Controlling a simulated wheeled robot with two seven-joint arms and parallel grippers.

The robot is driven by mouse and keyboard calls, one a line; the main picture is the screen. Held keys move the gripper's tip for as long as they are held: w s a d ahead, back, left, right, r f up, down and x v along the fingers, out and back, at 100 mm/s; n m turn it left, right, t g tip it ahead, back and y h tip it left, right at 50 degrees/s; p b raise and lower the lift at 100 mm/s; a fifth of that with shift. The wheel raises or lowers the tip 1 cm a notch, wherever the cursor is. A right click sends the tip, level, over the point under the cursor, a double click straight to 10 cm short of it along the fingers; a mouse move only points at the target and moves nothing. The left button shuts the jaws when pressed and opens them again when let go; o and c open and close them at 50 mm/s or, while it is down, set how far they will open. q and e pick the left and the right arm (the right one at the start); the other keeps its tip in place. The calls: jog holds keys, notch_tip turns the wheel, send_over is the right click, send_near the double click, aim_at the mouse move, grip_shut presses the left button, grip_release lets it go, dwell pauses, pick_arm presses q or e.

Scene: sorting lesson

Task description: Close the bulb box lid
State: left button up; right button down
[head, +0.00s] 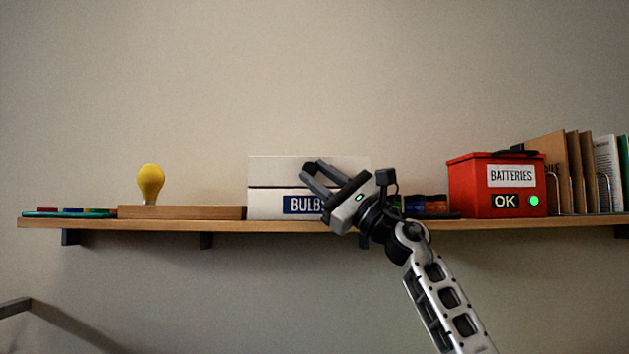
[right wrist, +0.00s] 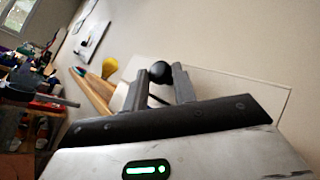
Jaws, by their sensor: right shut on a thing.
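The bulb box (head: 265,204) is white with a blue label, partly hidden by my gripper, and stands mid-shelf. Its white lid (head: 275,171) shows as a pale panel above a dark line along the box top. In the right wrist view the lid (right wrist: 240,92) is a pale panel behind the fingers. My right gripper (head: 309,168) is in front of the box and lid, its fingers pointing up and left. In the right wrist view a black round knob (right wrist: 159,71) sits between the fingertips, and the gripper is shut on it. My left gripper is not in view.
The shelf (head: 330,226) is narrow; the wall above is clear.

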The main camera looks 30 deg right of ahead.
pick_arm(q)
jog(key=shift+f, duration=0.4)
pick_arm(e)
jog(key=shift+w+f, duration=0.3)
jog(key=shift+f, duration=0.3)
jog(key=c, duration=1.2)
grip_release()
jog(key=shift+w, duration=0.15)
jog(key=shift+o, duration=0.2)
jog(key=shift+r, duration=0.1)
jog(key=shift+d, duration=0.1)
pick_arm(q)
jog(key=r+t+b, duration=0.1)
jog(key=b, duration=0.1)
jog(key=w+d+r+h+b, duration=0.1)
jog(key=b, duration=0.1)
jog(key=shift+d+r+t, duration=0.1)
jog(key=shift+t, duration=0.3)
pick_arm(e)
jog(key=v, duration=1.5)
jog(key=shift+s, duration=0.55)
